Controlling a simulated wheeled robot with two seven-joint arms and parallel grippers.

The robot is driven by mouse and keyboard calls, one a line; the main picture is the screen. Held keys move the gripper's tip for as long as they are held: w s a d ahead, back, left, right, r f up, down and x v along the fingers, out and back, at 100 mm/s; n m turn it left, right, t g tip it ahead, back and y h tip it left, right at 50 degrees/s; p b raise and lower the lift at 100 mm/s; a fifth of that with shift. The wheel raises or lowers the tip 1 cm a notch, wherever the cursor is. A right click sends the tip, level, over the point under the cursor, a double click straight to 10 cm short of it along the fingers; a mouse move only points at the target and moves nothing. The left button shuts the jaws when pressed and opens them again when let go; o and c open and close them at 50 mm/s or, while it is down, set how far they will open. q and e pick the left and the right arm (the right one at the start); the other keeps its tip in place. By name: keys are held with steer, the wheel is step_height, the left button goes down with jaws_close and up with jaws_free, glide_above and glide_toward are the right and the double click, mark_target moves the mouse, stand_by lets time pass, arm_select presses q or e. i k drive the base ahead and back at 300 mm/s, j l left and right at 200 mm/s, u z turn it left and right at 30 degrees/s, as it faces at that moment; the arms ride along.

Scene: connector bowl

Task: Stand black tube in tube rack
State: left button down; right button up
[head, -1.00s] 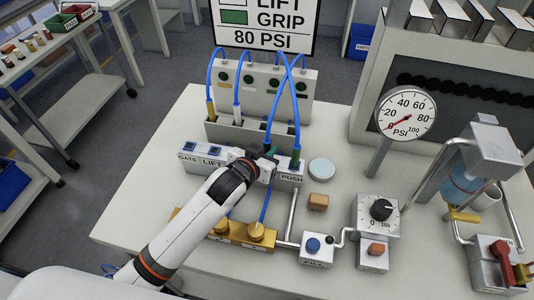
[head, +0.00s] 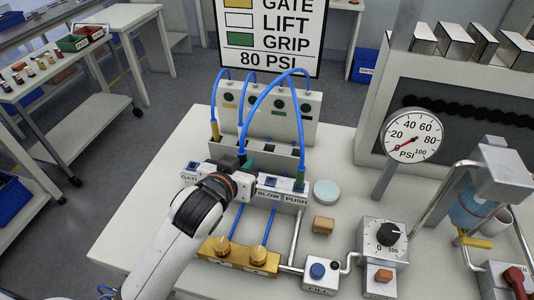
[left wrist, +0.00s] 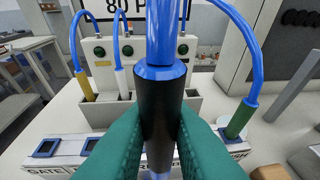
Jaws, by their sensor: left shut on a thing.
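The black tube (left wrist: 158,105), a black sleeve on a blue hose, stands roughly upright between the green finger pads of my left gripper (left wrist: 158,140). In the head view my left gripper (head: 242,165) is above the row of labelled ports, in front of the tube rack, and partly hides the tube. The grey tube rack (head: 284,158) is a trough below the upright panel; it also shows behind the tube in the left wrist view (left wrist: 194,104). A yellow tube (head: 214,131) and a white tube (left wrist: 121,82) stand in it.
A green tube (head: 300,180) stands in the PUSH port. The BLOW port (head: 269,184) is free of any tube. Brass fittings (head: 240,256), a tan block (head: 323,225), a pale round disc (head: 326,191) and a dial box (head: 385,238) are nearby. The gauge reads near 0.

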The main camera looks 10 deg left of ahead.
mark_target(296, 161)
steer(key=j+z, duration=0.4)
steer(key=k+j+z, duration=0.15)
steer(key=j+z, duration=0.2)
steer(key=j, duration=0.15)
steer(key=k+j+z, duration=0.15)
steer(key=j+z, duration=0.25)
